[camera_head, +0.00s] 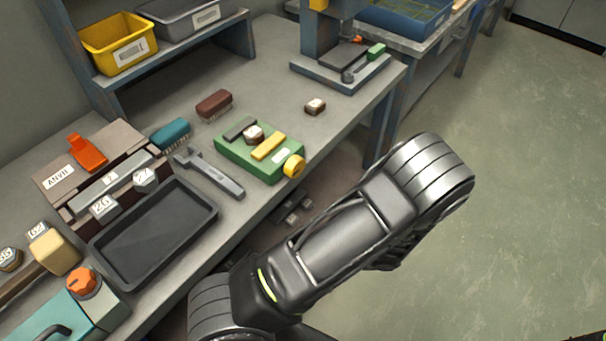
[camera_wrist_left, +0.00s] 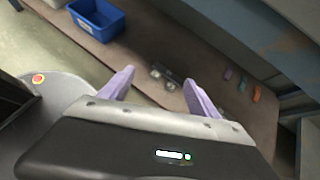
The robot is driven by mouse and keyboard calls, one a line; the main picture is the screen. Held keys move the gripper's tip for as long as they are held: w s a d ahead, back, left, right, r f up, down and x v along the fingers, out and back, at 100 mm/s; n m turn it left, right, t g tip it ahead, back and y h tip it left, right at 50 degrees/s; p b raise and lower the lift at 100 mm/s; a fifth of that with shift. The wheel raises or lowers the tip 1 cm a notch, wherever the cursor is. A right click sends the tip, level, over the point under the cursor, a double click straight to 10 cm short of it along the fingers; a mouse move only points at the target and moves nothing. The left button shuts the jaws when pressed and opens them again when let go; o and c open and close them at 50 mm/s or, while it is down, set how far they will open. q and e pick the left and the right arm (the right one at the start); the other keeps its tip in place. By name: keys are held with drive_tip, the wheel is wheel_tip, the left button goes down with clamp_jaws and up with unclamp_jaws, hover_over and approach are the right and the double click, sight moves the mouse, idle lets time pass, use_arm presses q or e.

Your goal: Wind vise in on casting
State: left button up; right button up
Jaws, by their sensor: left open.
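The green vise (camera_head: 230,153) sits near the bench's front edge in the head view, with a dark jaw bar (camera_head: 240,128), a yellow bar (camera_head: 268,146) and a round yellow knob (camera_head: 294,166) at its front end. A small brown and white casting (camera_head: 253,134) lies between the two bars. I cannot tell whether the yellow bar touches it. A similar casting (camera_head: 315,106) lies on the bench behind the vise. My left gripper (camera_wrist_left: 157,82) is open and empty in the left wrist view, over a brown surface. The vise is not in that view. My right gripper is not in view.
A black tray (camera_head: 155,232), a grey wrench-like tool (camera_head: 210,172), a teal brush (camera_head: 171,134) and a brown brush (camera_head: 214,104) lie around the vise. A press (camera_head: 340,72) stands at the back. A blue bin (camera_wrist_left: 97,18) shows in the wrist view.

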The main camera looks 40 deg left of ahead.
use_arm(q)
drive_tip(key=w+a+r+m+t+y, duration=0.2)
drive_tip(key=w+r+y, duration=0.2)
drive_tip(key=w+r, duration=0.2)
drive_tip(key=t+y+b, duration=0.1)
drive_tip(key=t+y, duration=0.1)
drive_tip(key=y, duration=0.2)
approach(299, 169)
drive_tip(key=a, duration=0.2)
drive_tip(key=shift+f+m, duration=0.15)
drive_tip(key=shift+m, duration=0.15)
drive_tip(key=shift+s+a+p, duration=0.1)
drive_tip(key=shift+a+p, duration=0.25)
drive_tip(key=shift+a, duration=3.65)
drive_tip(key=c, duration=1.4)
